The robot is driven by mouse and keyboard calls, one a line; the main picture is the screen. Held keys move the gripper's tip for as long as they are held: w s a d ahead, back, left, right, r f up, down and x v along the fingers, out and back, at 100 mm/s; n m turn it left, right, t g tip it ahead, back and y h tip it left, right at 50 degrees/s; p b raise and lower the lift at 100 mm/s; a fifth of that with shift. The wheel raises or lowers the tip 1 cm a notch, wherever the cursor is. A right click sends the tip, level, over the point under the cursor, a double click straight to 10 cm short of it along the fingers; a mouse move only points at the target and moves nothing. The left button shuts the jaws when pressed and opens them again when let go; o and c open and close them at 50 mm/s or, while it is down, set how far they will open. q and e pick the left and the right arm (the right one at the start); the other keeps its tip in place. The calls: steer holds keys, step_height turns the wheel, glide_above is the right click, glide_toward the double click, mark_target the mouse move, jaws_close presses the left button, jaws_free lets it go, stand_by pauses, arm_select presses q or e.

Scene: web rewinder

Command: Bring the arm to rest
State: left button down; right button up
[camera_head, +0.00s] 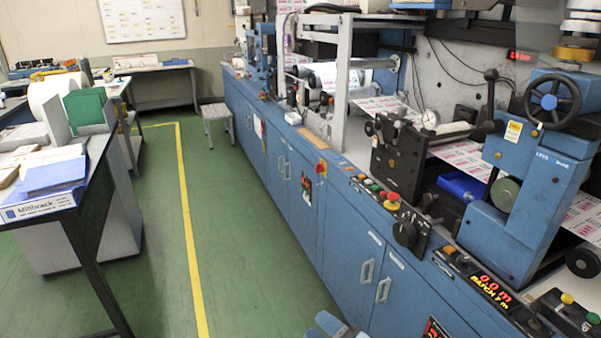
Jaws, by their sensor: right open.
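My right gripper (335,325) shows only in part at the bottom edge, right of centre, as a small blue-grey shape. It is open, and nothing shows between its fingers. It is low over the aisle, in front of the blue cabinets of the web rewinder (345,240); the picture does not settle the exact gap to them. The rest of the right arm is cut off by the frame. My left gripper is not in view.
The machine runs along the right, with a control panel (385,195), handwheel (553,97) and red display (492,288). A table (95,190) with papers and a blue binder (40,206) stands left. A stool (218,122) stands farther back. The green floor (245,240) between is clear.

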steer(key=s+d+f+m+g+h, duration=0.3)
steer(key=s+d+f+m+h, duration=1.05)
steer(key=s+m, duration=0.6)
arm_select(q)
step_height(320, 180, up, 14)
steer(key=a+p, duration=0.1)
steer(key=p, duration=1.6)
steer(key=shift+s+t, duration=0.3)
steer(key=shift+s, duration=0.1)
arm_select(e)
step_height(320, 180, up, 13)
steer(key=w+d, duration=0.1)
steer(key=d, duration=0.1)
steer(key=shift+m+t+y, duration=0.4)
steer(key=shift+m+y, duration=0.05)
steer(key=shift+w+d, duration=0.1)
